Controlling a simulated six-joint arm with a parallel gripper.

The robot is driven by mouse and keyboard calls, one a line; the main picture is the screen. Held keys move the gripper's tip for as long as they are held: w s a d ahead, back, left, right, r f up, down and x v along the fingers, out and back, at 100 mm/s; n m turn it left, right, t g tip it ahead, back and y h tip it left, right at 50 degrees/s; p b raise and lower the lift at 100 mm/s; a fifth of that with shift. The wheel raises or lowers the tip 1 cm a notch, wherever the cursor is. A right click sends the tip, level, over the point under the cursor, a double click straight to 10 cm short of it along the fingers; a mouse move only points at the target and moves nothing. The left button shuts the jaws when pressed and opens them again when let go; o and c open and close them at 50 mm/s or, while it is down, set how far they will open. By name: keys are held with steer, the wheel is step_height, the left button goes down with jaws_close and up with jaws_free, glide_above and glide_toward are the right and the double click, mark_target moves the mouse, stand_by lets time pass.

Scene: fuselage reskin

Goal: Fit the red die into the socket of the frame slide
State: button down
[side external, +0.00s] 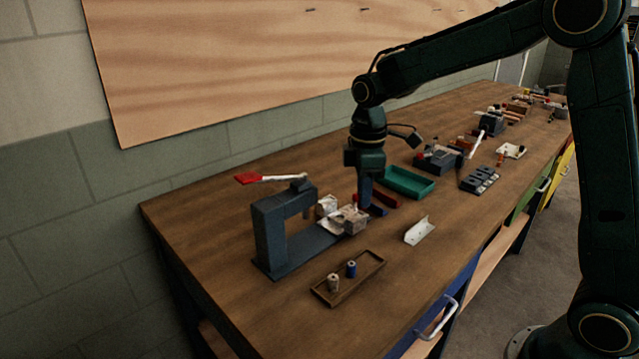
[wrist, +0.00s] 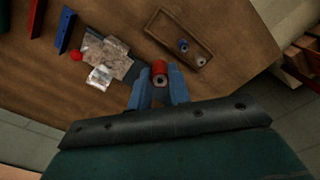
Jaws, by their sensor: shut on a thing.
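The red die (wrist: 159,71) is a short red cylinder with a grey centre hole in its end, held between the fingertips of my gripper (wrist: 159,86) in the wrist view. In the side view my gripper (side external: 362,203) points down beside the bench press; the die is small and hard to make out there. The press frame (side external: 268,235) is dark blue-grey with a red-tipped lever (side external: 248,178). I cannot make out the slide's socket.
A wooden tray (side external: 325,296) holds a blue and a pale spool-like die. A green bin (side external: 408,182), red and blue bars, and a white angle bracket (side external: 419,230) lie near. The table front is clear around the tray.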

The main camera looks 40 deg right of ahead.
steer(key=shift+w+a+f+m, duration=0.15)
steer(key=shift+w+f+m, duration=0.15)
steer(key=shift+f+m, duration=1.4)
steer(key=shift+w+a+f+m, duration=0.2)
steer(key=shift+w+f+m, duration=0.15)
steer(key=shift+f+m, duration=1.3)
steer(key=shift+w+a+f+m, duration=0.15)
steer(key=shift+w+f+m, duration=0.15)
steer(key=shift+f+m, duration=1.4)
steer(key=shift+r, duration=0.1)
steer(key=s+r+n, duration=0.2)
steer(key=r+n, duration=0.5)
steer(key=n, duration=0.1)
steer(key=s+d+r+n, duration=0.1)
steer(key=s+r+n, duration=0.1)
steer(key=r+n, duration=0.6)
steer(key=shift+d+r, duration=0.25)
steer(key=shift+d, duration=0.05)
step_height(320, 180, down, 16)
steer(key=shift+r, duration=0.1)
